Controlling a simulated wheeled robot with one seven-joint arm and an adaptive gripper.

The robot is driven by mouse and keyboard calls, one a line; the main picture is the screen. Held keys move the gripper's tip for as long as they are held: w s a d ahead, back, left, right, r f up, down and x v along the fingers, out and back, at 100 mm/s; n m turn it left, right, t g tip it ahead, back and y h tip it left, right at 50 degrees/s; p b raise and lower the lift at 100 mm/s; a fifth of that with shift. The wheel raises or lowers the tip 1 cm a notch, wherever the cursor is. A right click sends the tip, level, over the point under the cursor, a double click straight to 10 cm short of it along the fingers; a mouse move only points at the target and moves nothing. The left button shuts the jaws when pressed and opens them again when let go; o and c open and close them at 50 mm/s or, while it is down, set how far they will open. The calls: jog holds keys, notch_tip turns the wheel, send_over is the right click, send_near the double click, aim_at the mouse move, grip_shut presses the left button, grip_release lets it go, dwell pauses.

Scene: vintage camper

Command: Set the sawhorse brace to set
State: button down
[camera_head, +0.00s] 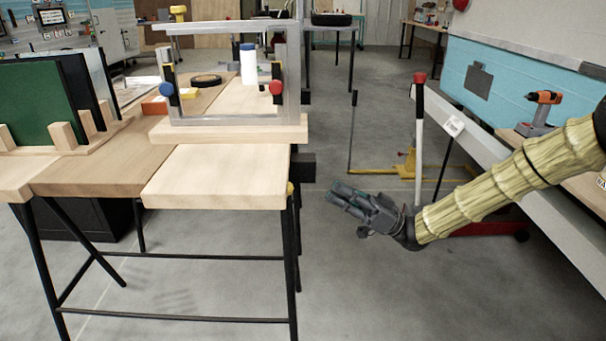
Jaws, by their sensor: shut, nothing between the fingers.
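A wooden workbench top (215,187) rests on black metal sawhorse legs (291,260), with thin black crossbars (180,318) low between the legs. I cannot tell for sure which part is the sawhorse brace. A black block (302,167) sticks out at the right side of the bench, just under the top, with a small yellow piece (290,188) below it. My gripper (337,196) is shut and empty. It is in the open space right of the bench, pointing left, and appears apart from the legs.
A grey metal frame (240,119) with a blue and a red knob stands on the bench. A green board (40,103) stands in a wooden rack at left. A red-handled white post (419,135) and a yellow floor stand (385,170) are behind my gripper.

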jog(key=shift+a, duration=0.1)
jog(key=b+x, duration=0.2)
jog(key=x, duration=0.8)
jog(key=shift+b, duration=0.4)
jog(key=shift+f, duration=0.15)
jog(key=shift+f+y+b, duration=0.3)
